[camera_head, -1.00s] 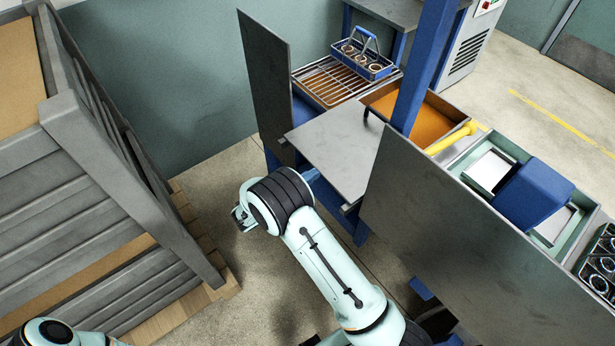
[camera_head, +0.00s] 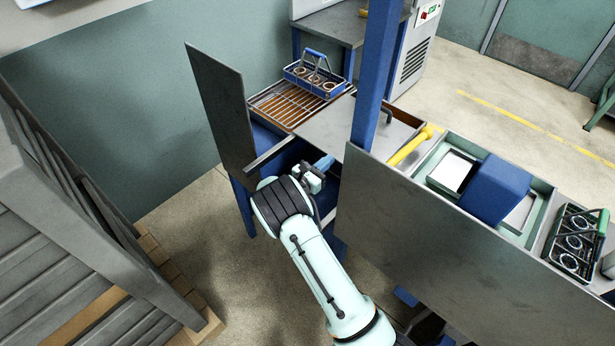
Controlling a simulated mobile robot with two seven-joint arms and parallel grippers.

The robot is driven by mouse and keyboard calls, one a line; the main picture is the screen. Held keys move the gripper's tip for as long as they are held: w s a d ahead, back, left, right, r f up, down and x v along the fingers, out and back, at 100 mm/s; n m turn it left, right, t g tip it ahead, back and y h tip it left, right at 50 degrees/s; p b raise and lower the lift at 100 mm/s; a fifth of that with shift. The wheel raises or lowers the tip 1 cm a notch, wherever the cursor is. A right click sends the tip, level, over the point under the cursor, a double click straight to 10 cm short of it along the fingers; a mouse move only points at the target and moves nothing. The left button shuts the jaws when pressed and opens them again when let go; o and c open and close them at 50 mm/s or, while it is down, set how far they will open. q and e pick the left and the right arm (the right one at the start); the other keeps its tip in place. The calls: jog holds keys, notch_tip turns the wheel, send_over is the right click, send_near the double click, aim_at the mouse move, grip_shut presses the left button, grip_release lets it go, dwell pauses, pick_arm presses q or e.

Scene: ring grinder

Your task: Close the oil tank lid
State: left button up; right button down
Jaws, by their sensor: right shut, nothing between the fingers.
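The oil tank lid (camera_head: 335,124) is a flat grey plate with a dark bent handle (camera_head: 388,114) near its far right corner. The blue post hides part of the lid. My right gripper (camera_head: 325,164) is shut and empty at the near edge of the lid, in the gap between the two upright grey panels. I cannot tell whether its tips touch the lid. My left gripper is out of view.
Upright grey panels stand left (camera_head: 222,108) and right (camera_head: 440,225) of my right arm. A blue post (camera_head: 375,75) rises beside the lid. A blue basket with rings (camera_head: 315,76) sits on the rack behind. A yellow tool (camera_head: 410,147) lies right of the lid.

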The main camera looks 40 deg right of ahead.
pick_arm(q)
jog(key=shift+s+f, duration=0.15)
pick_arm(e)
jog(key=shift+w+d, duration=0.15)
jog(key=shift+d, duration=2.15)
jog(key=shift+a+f, duration=0.1)
jog(key=shift+a, duration=0.4)
jog(key=a, duration=0.6)
jog(key=n+b, duration=0.9)
jog(key=n, duration=0.9)
send_near(335, 154)
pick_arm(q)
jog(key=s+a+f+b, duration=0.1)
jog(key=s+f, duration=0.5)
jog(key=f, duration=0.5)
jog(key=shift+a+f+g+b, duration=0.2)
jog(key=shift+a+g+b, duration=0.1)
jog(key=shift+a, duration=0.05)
pick_arm(e)
jog(key=w+d, duration=0.1)
jog(key=d, duration=0.2)
jog(key=w+d, duration=0.1)
jog(key=d, duration=0.2)
jog(key=w+d, duration=0.1)
jog(key=d, duration=0.2)
jog(key=shift+d, duration=0.35)
